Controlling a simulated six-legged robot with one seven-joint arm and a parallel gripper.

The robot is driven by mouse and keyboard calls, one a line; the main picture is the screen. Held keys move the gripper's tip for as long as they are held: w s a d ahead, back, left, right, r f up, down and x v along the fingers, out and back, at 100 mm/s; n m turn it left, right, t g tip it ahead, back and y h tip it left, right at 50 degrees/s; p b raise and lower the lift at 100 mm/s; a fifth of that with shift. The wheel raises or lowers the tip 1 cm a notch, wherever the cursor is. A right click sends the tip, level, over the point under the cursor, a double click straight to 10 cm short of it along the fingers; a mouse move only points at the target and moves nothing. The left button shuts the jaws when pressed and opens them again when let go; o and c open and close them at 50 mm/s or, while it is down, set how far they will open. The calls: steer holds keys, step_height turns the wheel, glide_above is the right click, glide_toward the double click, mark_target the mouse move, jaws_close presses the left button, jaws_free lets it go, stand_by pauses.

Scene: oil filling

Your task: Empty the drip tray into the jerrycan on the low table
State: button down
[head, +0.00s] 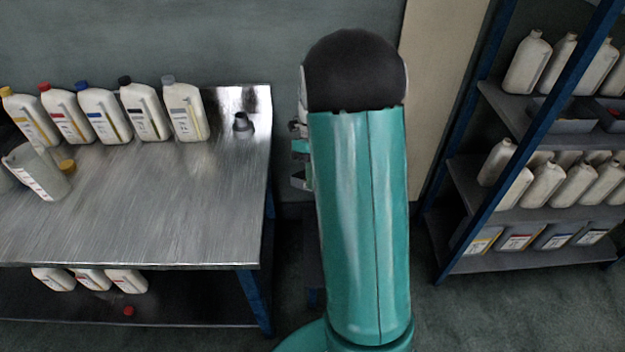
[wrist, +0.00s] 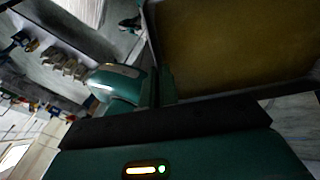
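The drip tray (wrist: 152,40) fills the upper right of the wrist view, very close, with a brownish-yellow inside. My gripper (wrist: 160,88) shows there with its narrow dark fingers close together at the tray's near left corner; they look shut on its rim. In the head view my raised arm covers the middle, and only small parts of my gripper's end show at its left edge; the tray is hidden there. I cannot make out the jerrycan in either view. A dark low surface shows partly behind my arm, too hidden to identify.
A metal workbench (head: 160,210) stands at left with several oil bottles (head: 105,115), a translucent jug (head: 38,172) and a dark funnel-like piece (head: 243,123). A blue-framed shelf (head: 480,180) with bottles stands at right. Floor shows between shelf and arm.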

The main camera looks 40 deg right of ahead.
steer(key=shift+w+d+r+g+y, duration=0.15)
steer(key=shift+w+d+r+g, duration=0.05)
steer(key=shift+r, duration=0.25)
steer(key=shift+w+d+r+g+y, duration=0.15)
steer(key=shift+w+r+g+y, duration=0.05)
steer(key=shift+r, duration=0.2)
steer(key=shift+w+d+r+g+y, duration=0.15)
steer(key=shift+w+d+r+g, duration=0.05)
steer(key=shift+r, duration=0.25)
stand_by(0.4)
steer(key=shift+w+d+r, duration=0.1)
steer(key=shift+w+r, duration=0.05)
stand_by(0.3)
steer(key=shift+g+y, duration=0.8)
steer(key=shift+v, duration=2.1)
stand_by(0.7)
